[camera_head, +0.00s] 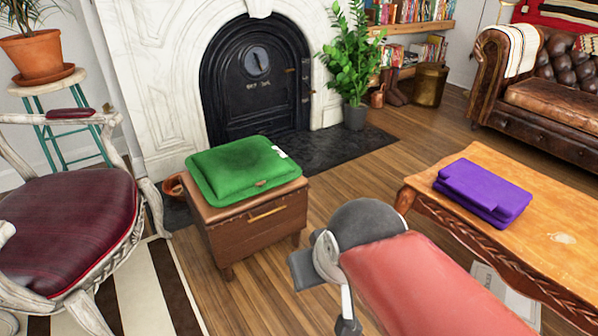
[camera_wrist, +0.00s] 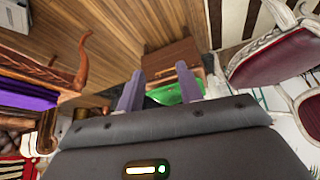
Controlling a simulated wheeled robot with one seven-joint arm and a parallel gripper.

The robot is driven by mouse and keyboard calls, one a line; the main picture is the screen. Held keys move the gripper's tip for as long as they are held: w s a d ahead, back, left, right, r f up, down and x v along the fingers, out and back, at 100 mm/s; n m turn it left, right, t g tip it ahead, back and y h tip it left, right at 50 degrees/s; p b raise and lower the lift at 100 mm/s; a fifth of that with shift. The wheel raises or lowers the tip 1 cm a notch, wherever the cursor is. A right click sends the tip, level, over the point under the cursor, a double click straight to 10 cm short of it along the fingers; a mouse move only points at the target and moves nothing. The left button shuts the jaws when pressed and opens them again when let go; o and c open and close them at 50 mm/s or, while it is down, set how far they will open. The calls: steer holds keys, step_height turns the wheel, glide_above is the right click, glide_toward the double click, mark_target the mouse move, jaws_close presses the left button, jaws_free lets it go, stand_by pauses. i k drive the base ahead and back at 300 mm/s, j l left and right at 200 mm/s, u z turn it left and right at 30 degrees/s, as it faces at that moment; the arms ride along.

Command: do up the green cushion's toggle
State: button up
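The green cushion (camera_head: 243,166) lies flat on a brown wooden chest (camera_head: 250,228) in the head view. A small brownish toggle (camera_head: 261,183) shows at its front edge; whether it is fastened is too small to tell. A white tag (camera_head: 279,152) sits at the cushion's right edge. In the wrist view, the green cushion (camera_wrist: 180,93) is partly hidden behind my gripper (camera_wrist: 160,82). The two fingers stand apart with nothing visible held between them. My gripper is some distance from the cushion, and the toggle cannot be made out in the wrist view.
A wooden table (camera_head: 545,235) with a purple folded item (camera_head: 484,190) stands at the right. A burgundy armchair (camera_head: 68,225) stands left of the chest. A plant (camera_head: 352,60) and black fireplace door (camera_head: 255,85) are behind.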

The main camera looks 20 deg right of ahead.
mark_target(227, 174)
steer(key=i+l+z, duration=0.1)
steer(key=i+l, duration=0.6)
steer(key=i, duration=0.1)
